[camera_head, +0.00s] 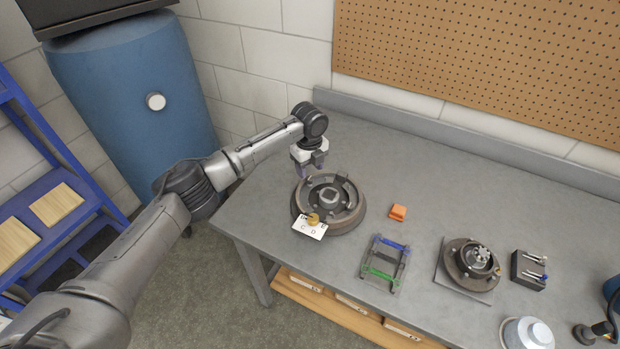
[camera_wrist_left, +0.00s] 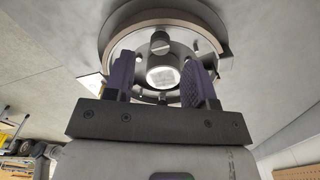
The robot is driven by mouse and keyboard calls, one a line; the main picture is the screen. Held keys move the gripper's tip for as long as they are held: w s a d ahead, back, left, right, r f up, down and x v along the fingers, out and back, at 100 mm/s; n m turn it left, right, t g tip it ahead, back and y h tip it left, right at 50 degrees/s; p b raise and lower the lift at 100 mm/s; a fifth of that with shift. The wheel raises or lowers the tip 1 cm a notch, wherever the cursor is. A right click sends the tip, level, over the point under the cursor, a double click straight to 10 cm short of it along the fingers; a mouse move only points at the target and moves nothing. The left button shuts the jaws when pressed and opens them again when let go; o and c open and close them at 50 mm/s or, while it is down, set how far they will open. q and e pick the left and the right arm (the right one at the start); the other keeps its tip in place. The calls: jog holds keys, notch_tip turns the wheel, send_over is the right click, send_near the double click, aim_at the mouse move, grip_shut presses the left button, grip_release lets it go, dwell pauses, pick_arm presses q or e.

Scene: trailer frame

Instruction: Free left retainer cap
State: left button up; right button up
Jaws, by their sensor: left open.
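A round brake drum assembly (camera_head: 354,216) lies on the grey workbench with shoes and a square hub in its middle. My left gripper (camera_head: 312,171) is above its far rim. In the left wrist view the open left gripper (camera_wrist_left: 161,72) has its purple-padded fingers spread over the drum assembly (camera_wrist_left: 122,28), with nothing held between them. A small cylindrical cap (camera_wrist_left: 159,42) shows between the fingers, just past the round hub (camera_wrist_left: 162,76). I cannot tell whether it is the left retainer cap. My right gripper is not in view.
A lettered white card (camera_head: 312,231) with a brass piece lies at the drum's front edge. To the right are an orange block (camera_head: 398,212), a frame with blue and green bars (camera_head: 371,271), a second hub assembly (camera_head: 459,262) and a dark block with pins (camera_head: 527,271). A pegboard (camera_head: 480,60) stands behind.

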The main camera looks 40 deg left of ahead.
aim_at(310, 178)
pick_arm(q)
jog(key=shift+f, duration=2.1)
